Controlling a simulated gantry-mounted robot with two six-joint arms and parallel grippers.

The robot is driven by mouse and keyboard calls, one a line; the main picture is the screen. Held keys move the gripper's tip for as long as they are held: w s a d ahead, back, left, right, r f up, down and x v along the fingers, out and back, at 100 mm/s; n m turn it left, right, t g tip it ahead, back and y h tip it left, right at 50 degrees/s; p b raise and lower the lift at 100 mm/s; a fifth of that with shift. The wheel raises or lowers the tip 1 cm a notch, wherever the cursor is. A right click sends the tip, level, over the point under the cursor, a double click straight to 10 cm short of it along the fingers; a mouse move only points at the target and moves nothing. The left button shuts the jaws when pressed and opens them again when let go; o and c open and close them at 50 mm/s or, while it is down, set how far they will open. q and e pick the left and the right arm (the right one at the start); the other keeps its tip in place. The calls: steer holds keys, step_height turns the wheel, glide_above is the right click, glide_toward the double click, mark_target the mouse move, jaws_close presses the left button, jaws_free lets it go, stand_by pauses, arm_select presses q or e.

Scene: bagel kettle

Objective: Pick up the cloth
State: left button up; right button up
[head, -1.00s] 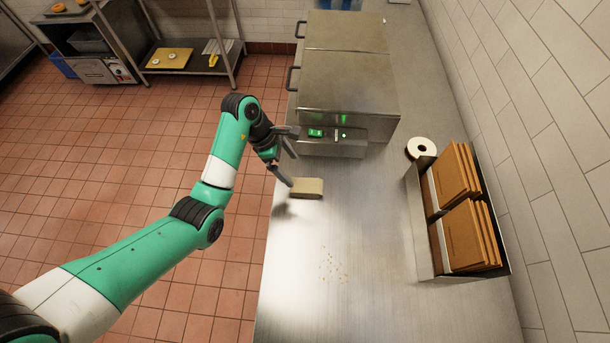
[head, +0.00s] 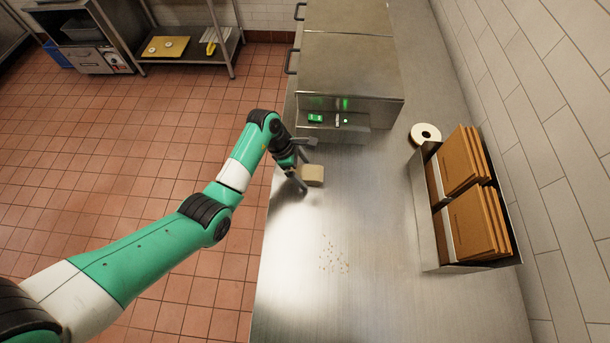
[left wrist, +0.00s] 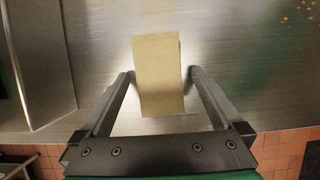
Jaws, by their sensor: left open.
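The cloth (head: 313,175) is a small folded tan block lying on the steel counter, near the counter's left edge and in front of the metal machine. In the left wrist view the cloth (left wrist: 158,75) lies between the two spread fingers, reaching past their tips. My left gripper (head: 305,167) is open around the cloth, one finger on each side; in the left wrist view the open gripper (left wrist: 160,75) shows a gap beside the cloth. My right gripper is not in view.
A steel machine (head: 348,70) with green lights stands behind the cloth. A rack (head: 430,225) of brown boards and a tape roll (head: 425,134) are at the right. Crumbs (head: 333,255) lie on the counter (head: 380,290), which is otherwise clear in front.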

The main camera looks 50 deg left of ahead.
mark_target(310, 173)
arm_select(q)
steer(key=shift+w+f, duration=0.1)
steer(key=shift+f, duration=0.15)
steer(key=shift+f, duration=0.15)
steer(key=shift+c, duration=0.3)
steer(key=c, duration=1.3)
steer(key=shift+c, duration=0.3)
step_height(310, 173, up, 4)
steer(key=shift+d+r+p, duration=0.15)
steer(key=shift+r+p, duration=0.1)
steer(key=shift+p, duration=0.8)
steer(key=s+d+r+p, duration=0.7)
steer(key=s+r, duration=0.1)
steer(key=s, duration=0.4)
steer(key=shift+d+r+p, duration=0.15)
steer(key=shift+r+p, duration=0.2)
steer(key=shift+r, duration=0.05)
